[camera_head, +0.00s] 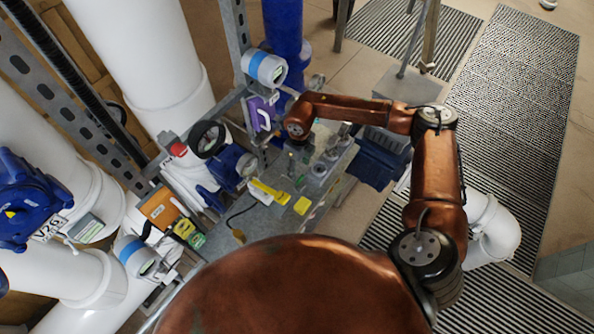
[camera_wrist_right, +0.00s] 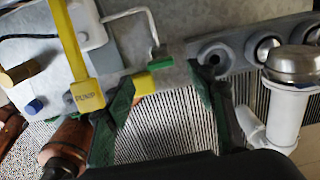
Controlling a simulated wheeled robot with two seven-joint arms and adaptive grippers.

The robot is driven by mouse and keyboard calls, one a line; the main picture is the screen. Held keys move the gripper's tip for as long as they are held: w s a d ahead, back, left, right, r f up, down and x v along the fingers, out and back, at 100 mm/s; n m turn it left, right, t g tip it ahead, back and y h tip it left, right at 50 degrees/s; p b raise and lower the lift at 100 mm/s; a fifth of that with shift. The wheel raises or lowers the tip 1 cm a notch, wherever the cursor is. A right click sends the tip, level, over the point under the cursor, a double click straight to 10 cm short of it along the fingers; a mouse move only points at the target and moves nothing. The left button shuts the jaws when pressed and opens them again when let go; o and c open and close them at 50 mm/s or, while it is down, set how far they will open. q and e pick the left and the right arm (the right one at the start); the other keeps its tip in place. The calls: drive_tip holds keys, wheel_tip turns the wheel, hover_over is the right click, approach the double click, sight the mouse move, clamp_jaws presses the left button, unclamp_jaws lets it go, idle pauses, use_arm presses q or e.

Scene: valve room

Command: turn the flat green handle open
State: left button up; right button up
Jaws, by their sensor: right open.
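A small flat green piece (camera_wrist_right: 161,62) shows in the right wrist view, at the edge of the grey panel beside the end of a bent white rod. It looks like the flat green handle, though its full shape is not clear. My right gripper (camera_wrist_right: 165,98) is open, with its dark green-padded fingers apart on either side of and below that piece. My left gripper is not in view.
A yellow PUMP handle (camera_wrist_right: 86,92) and a yellow block (camera_wrist_right: 144,84) are close to the left finger. A metal-capped white fitting (camera_wrist_right: 292,90) stands at the right.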

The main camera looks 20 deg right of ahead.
sight(300, 179)
drive_tip(key=f, duration=0.2)
drive_tip(key=f+p, duration=0.1)
drive_tip(key=f, duration=0.3)
drive_tip(key=shift+s+d, duration=0.2)
drive_tip(key=shift+s, duration=0.05)
drive_tip(key=shift+f, duration=0.25)
drive_tip(key=shift+a+f, duration=0.1)
drive_tip(key=shift+f, duration=0.05)
drive_tip(key=shift+c, duration=0.2)
drive_tip(key=c, duration=1.1)
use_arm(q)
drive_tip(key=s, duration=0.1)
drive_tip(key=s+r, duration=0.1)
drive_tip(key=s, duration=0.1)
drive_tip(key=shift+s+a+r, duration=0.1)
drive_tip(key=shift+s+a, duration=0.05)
